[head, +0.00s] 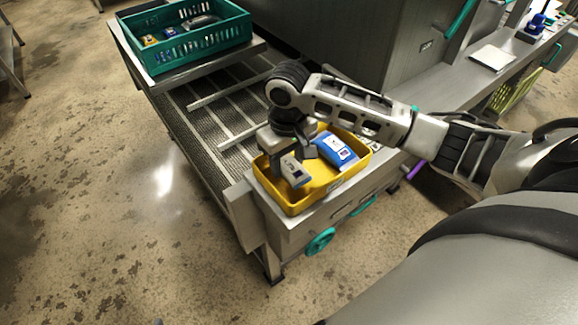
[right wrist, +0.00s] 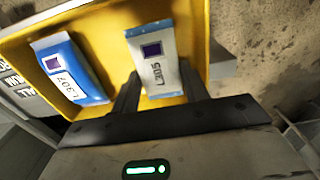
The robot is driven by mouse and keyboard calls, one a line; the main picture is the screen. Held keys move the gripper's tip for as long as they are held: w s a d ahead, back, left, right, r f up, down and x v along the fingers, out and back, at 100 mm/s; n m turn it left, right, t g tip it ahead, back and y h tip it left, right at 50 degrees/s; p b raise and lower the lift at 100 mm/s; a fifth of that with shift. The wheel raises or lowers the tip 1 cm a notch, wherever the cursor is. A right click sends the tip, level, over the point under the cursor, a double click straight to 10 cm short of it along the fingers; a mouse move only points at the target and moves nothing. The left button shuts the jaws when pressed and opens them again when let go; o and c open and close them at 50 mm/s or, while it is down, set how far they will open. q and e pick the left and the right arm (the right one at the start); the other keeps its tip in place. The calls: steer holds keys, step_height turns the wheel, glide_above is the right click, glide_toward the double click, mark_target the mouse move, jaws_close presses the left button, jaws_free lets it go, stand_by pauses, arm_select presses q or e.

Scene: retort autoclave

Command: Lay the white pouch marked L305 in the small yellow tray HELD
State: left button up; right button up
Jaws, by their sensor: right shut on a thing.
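The white pouch marked L305 (right wrist: 155,60) is between the two fingers of my right gripper (right wrist: 157,90), which is shut on it. In the head view the pouch (head: 295,172) shows below the gripper (head: 296,158), over the left part of the small yellow tray (head: 322,192). In the right wrist view the yellow tray (right wrist: 105,45) lies behind the pouch. I cannot tell whether the pouch touches the tray floor. A blue pouch marked L307 (right wrist: 72,72) lies in the same tray and shows in the head view (head: 336,150) too. My left gripper is not in view.
The tray stands on a metal ledge (head: 282,225) at the end of a mesh conveyor (head: 215,125). A green crate (head: 190,55) with several pouches stands at the back left. The counter (head: 455,80) runs along the right.

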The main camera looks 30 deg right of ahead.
mark_target(289, 163)
step_height(289, 163, down, 3)
steer(key=shift+d+r, duration=0.1)
steer(key=shift+r, duration=0.05)
steer(key=o, duration=1)
steer(key=shift+r, duration=0.45)
step_height(289, 163, up, 11)
steer(key=shift+r, duration=0.1)
